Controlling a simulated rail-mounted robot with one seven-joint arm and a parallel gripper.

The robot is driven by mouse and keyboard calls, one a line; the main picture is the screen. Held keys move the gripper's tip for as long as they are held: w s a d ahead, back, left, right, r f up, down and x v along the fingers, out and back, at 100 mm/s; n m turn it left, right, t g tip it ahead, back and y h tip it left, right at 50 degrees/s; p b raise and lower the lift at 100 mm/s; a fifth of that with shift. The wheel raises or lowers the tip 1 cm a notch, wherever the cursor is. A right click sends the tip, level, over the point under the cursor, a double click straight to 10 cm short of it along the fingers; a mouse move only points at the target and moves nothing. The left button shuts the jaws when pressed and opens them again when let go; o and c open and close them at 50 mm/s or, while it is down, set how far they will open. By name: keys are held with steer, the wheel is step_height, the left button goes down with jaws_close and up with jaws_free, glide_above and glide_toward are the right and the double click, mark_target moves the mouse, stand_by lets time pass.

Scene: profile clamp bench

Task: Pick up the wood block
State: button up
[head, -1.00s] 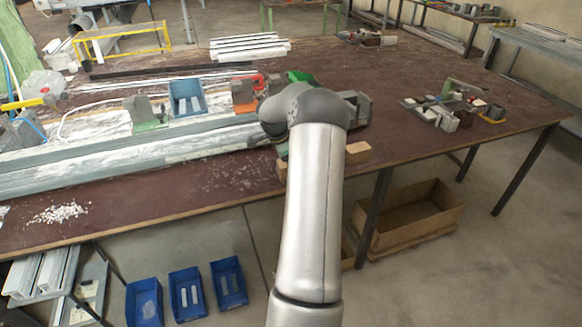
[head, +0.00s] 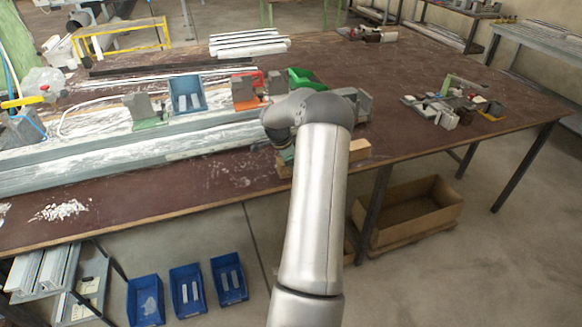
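Pale wood (head: 360,149) shows at the front edge of the brown bench, just right of my arm. Another bit of wood (head: 284,169) shows just left of my arm. My arm covers the space between, so I cannot tell whether they are one block or two. My gripper (head: 284,150) is mostly hidden under my wrist, pointing down close to the wood at the bench edge. Its fingertips cannot be made out, nor whether it touches the wood.
Grey profiles with clamps (head: 147,110) and a blue bin (head: 187,95) lie left of my arm. A green bin (head: 303,78) is behind it. Small parts (head: 440,107) lie to the right. A cardboard box (head: 410,213) stands on the floor.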

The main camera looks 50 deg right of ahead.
steer(key=shift+f, duration=0.1)
steer(key=c, duration=1.2)
steer(key=shift+o, duration=0.2)
